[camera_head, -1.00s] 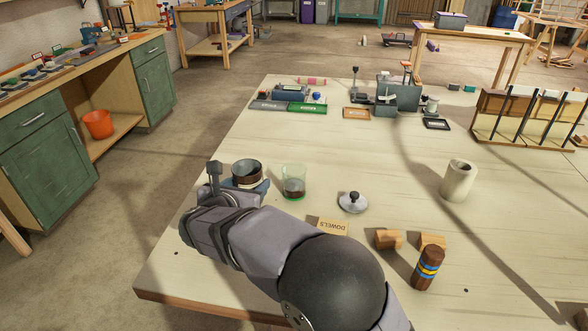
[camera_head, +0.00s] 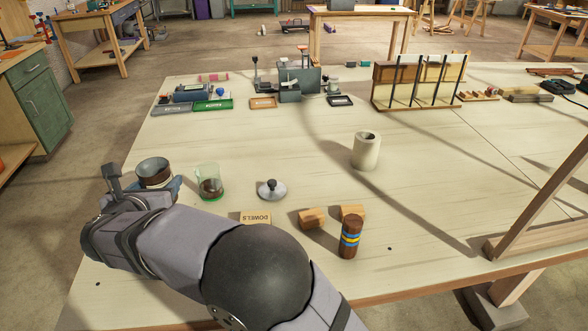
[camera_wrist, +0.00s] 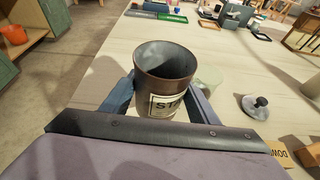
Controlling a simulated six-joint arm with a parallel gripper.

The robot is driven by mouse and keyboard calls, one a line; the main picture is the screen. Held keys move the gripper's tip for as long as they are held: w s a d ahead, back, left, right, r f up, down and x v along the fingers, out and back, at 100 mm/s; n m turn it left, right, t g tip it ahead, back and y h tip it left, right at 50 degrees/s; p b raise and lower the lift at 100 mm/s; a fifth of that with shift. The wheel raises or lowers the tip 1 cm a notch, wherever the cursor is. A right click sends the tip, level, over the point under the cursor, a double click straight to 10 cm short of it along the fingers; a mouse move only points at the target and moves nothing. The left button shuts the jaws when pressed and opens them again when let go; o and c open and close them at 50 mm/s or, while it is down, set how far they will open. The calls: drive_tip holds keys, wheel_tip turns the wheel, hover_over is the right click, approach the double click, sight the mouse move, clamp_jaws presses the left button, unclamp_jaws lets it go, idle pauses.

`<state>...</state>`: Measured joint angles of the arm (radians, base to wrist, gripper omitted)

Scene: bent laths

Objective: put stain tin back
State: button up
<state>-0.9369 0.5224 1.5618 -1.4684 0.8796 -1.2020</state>
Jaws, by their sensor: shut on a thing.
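The stain tin (camera_head: 154,171) is an open-topped dark tin with a brown band, at the left side of the workbench. In the wrist view the tin (camera_wrist: 165,80) stands upright with a pale label partly reading "ST"; its lower part is hidden by my wrist. My gripper (camera_wrist: 160,98) is shut on it, with one blue-grey finger on each side. In the head view my gripper (camera_head: 157,186) is partly hidden by the arm. I cannot tell whether the tin's base touches the bench. A grey lid with a dark knob (camera_head: 272,189) lies on the bench to the right.
A glass with dark liquid (camera_head: 209,183) stands just right of the tin. A DOWELS box (camera_head: 255,217), wooden blocks (camera_head: 312,218), a striped cylinder (camera_head: 349,237) and a pale cup (camera_head: 366,150) stand farther right. Labelled trays (camera_head: 213,105) sit at the back.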

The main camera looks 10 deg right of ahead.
wheel_tip(320, 180, up, 9)
drive_tip(key=w+d+m+g+h+p, duration=0.1)
drive_tip(key=w+d+m+h+p, duration=0.2)
drive_tip(key=d, duration=0.9)
drive_tip(key=w+d+m+g+h+p, duration=0.15)
drive_tip(key=w+d, duration=0.45)
drive_tip(key=d, duration=0.6)
drive_tip(key=w+d+m+h+p, duration=0.2)
drive_tip(key=w+d+m+h, duration=0.15)
drive_tip(key=d, duration=0.85)
drive_tip(key=shift+n, duration=0.4)
drive_tip(key=shift+w+d+f, duration=0.1)
drive_tip(key=shift+w+f, duration=0.1)
drive_tip(key=shift+f, duration=3.45)
drive_tip(key=shift+w+f, duration=0.15)
drive_tip(key=shift+f, duration=3.5)
drive_tip(key=shift+f, duration=0.2)
drive_tip(key=o, duration=1.2)
drive_tip(key=shift+g, duration=0.25)
